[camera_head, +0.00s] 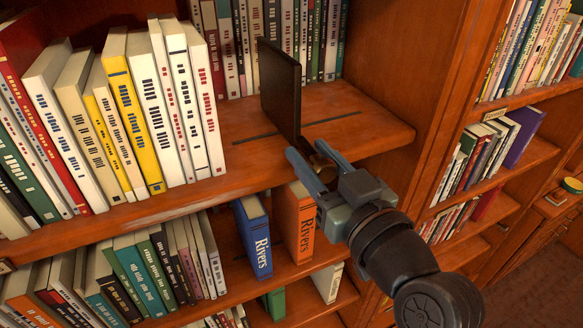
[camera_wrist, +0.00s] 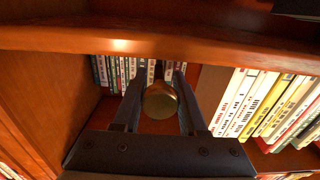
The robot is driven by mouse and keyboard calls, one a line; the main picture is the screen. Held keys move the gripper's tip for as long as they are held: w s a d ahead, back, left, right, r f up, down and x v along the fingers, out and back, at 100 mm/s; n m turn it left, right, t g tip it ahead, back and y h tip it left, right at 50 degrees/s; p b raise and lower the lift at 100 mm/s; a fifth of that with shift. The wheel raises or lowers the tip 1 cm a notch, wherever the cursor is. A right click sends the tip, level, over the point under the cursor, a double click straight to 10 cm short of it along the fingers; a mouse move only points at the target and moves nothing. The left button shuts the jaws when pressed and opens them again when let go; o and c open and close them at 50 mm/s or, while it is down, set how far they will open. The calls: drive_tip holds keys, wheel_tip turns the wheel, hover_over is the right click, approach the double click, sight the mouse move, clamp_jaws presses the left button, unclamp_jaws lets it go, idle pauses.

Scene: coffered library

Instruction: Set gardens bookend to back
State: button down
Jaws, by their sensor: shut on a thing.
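The bookend is a tall dark upright panel (camera_head: 281,92) in the head view, on the upper shelf between the leaning front books and the right side wall. A brass knob (camera_wrist: 160,100) sits between my fingers in the wrist view, at the bookend's near edge in the head view. My gripper (camera_head: 314,162) is shut on this knob, just above the shelf's front edge. The bookend's foot is partly hidden by my fingers, so I cannot tell whether it touches the shelf.
A dark strip (camera_head: 255,137) runs along the shelf board on both sides of the bookend. Leaning books (camera_head: 158,108) fill the front left; another row (camera_head: 325,40) stands behind. The shelf's right part (camera_head: 365,132) is bare. Blue (camera_head: 253,237) and orange (camera_head: 298,222) Rivers books stand below.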

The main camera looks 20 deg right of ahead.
drive_tip(key=d+b, duration=0.4)
drive_tip(key=d, duration=1)
drive_tip(key=shift+w+d+b, duration=0.15)
drive_tip(key=shift+w+b, duration=0.05)
drive_tip(key=shift+b, duration=0.2)
drive_tip(key=shift+d, duration=0.6)
drive_tip(key=shift+r, duration=0.1)
drive_tip(key=c, duration=0.8)
unclamp_jaws()
drive_tip(key=shift+c, duration=0.2)
drive_tip(key=o, duration=0.4)
drive_tip(key=shift+d, duration=0.2)
drive_tip(key=shift+c, duration=0.2)
drive_tip(key=shift+a, duration=0.1)
